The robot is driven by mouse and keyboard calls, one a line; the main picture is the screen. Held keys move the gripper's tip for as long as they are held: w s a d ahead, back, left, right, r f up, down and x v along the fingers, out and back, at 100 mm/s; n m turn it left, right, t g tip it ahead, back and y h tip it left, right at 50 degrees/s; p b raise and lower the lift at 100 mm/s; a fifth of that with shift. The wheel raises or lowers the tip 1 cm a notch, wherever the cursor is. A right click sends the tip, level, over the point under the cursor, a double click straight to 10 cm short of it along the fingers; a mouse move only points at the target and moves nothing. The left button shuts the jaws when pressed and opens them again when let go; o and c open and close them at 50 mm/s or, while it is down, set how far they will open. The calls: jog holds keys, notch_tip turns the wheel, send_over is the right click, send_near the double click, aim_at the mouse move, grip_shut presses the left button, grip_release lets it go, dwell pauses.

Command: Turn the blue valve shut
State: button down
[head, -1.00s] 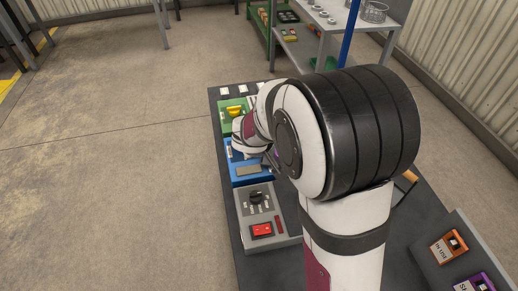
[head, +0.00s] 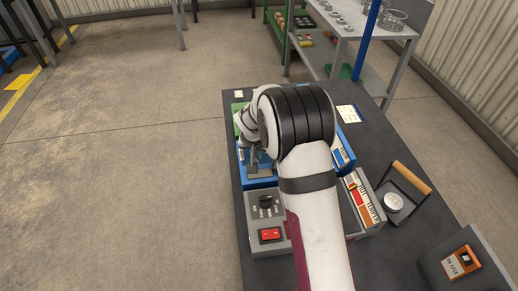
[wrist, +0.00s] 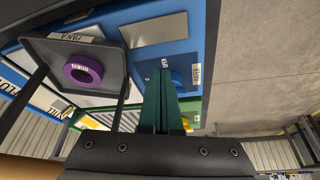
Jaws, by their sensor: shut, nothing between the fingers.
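The blue valve (wrist: 176,78) shows in the wrist view as a rounded blue knob on a blue box (wrist: 150,60), partly hidden behind my fingers. White labels stand on either side of it. My gripper (wrist: 164,75) is shut and empty, its teal fingertips overlapping the left part of the knob in the picture. I cannot tell whether they touch it. In the head view the blue box (head: 262,183) lies under my wrist; my arm hides most of it, including the valve.
A green box (wrist: 195,108) with a yellow part adjoins the blue box. A grey control box (head: 252,213) and an orange-handled item (head: 411,178) stand on the dark table (head: 310,270).

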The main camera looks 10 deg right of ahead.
jog(key=shift+w+d, duration=0.25)
jog(key=shift+w, duration=0.6)
jog(key=shift+w+d, duration=0.15)
jog(key=shift+w+d+r, duration=0.1)
jog(key=shift+w+d, duration=0.4)
jog(key=shift+w, duration=0.05)
jog(key=s, duration=0.4)
jog(key=shift+a, duration=0.1)
jog(key=s+d+v, duration=0.1)
jog(key=v, duration=0.9)
jog(key=s+a+r+m+g+y, duration=0.1)
jog(key=s+r+g, duration=0.1)
jog(key=s, duration=1.4)
jog(key=s+a+r+m+g+y, duration=0.1)
jog(key=s+a+r+g+y, duration=0.1)
jog(key=s, duration=1.5)
jog(key=shift+s+a+r, duration=0.15)
jog(key=shift+a+r, duration=0.15)
jog(key=shift+r, duration=0.3)
